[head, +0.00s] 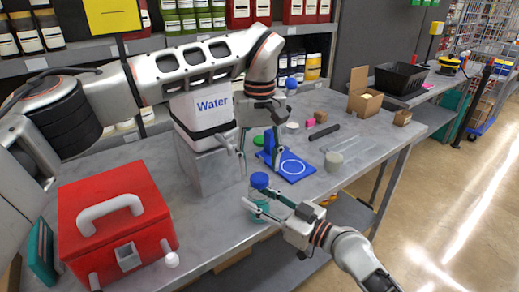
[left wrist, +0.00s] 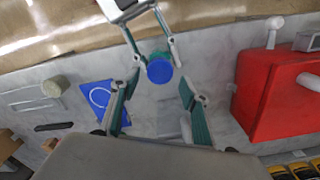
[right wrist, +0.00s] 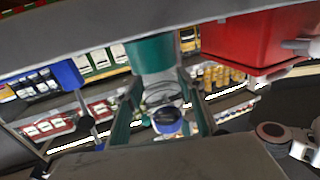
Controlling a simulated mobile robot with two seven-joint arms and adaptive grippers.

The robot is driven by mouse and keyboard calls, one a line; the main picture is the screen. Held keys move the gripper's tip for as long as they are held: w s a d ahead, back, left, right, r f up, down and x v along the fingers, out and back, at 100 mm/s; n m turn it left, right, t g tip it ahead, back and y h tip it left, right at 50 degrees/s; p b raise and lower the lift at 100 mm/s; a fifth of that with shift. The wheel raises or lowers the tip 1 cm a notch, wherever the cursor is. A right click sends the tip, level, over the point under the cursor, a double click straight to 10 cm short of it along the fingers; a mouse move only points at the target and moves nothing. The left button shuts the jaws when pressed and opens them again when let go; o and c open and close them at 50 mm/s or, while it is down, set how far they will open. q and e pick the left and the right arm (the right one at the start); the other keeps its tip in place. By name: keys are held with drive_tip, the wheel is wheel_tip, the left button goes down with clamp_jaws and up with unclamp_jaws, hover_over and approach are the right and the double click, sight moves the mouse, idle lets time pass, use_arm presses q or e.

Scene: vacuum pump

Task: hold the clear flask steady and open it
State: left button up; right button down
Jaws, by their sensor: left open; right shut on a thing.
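The clear flask (head: 259,210) holds teal liquid and has a blue cap (head: 259,180). It stands upright near the table's front edge; I cannot tell whether its base touches the table. My right gripper (head: 254,198) is shut on the flask below the cap. In the right wrist view the flask's teal body (right wrist: 152,55) and blue cap (right wrist: 168,126) show upside down between the fingers. My left gripper (head: 259,163) is open and empty, pointing down above the cap. In the left wrist view the cap (left wrist: 159,71) lies between its spread fingertips.
A red case (head: 115,220) stands left on the table. A blue stand (head: 288,165) is just behind the flask. A white Water container (head: 205,112) stands further back.

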sight(260, 177)
use_arm(q)
drive_tip(key=shift+f, duration=1.9)
drive_tip(key=c, duration=1.2)
